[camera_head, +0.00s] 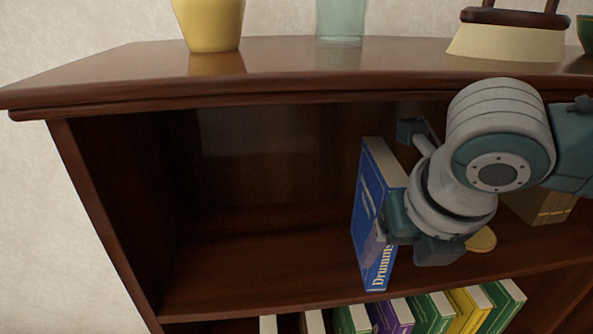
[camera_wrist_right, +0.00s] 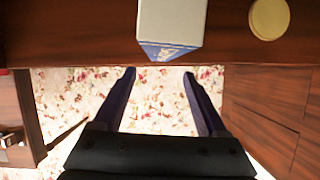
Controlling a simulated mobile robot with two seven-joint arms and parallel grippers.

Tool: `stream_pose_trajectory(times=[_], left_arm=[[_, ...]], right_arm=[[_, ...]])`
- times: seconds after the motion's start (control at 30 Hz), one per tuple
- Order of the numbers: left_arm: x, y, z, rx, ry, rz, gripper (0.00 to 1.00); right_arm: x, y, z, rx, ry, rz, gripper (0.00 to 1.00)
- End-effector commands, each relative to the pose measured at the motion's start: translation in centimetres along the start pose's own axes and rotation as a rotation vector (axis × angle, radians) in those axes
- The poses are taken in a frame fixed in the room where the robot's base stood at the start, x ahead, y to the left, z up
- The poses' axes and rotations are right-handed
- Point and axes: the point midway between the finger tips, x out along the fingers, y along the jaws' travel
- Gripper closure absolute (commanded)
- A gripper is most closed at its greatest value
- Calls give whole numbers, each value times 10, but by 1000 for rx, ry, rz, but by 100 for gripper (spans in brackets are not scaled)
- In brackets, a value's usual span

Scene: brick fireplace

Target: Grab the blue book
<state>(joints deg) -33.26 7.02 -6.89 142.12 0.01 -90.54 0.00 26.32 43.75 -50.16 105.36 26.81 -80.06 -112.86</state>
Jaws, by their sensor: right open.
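The blue book (camera_head: 371,212) stands upright on the upper shelf in the head view, its lettered blue spine facing out. Part of its right side is hidden by my right arm. In the right wrist view its pale page block and a blue edge (camera_wrist_right: 168,52) show at the top centre. My right gripper (camera_wrist_right: 160,74) is open, its two dark fingers apart and pointing toward the book. The book's blue edge lies just beyond the fingertips, with nothing seen between them but the floor behind. My left gripper is not in view.
The shelf (camera_head: 240,270) is clear to the book's left. A round yellow object (camera_head: 482,240) lies to its right, also in the wrist view (camera_wrist_right: 268,18). Several books (camera_head: 436,312) stand below. A yellow vase (camera_head: 208,22) and a glass (camera_head: 340,22) stand on top.

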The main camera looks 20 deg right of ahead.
Motion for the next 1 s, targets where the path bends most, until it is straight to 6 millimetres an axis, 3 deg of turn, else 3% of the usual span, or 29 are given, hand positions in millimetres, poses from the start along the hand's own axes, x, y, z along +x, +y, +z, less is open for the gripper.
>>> stream_pose_trajectory(times=[0.3,0.53,0.7,1.0], left_arm=[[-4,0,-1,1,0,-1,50],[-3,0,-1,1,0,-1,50],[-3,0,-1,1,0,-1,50],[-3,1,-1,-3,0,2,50]], right_arm=[[8,0,21,3,1,0,25],[42,0,19,3,3,0,25],[57,0,19,1,1,0,25],[59,0,19,0,0,1,28]])
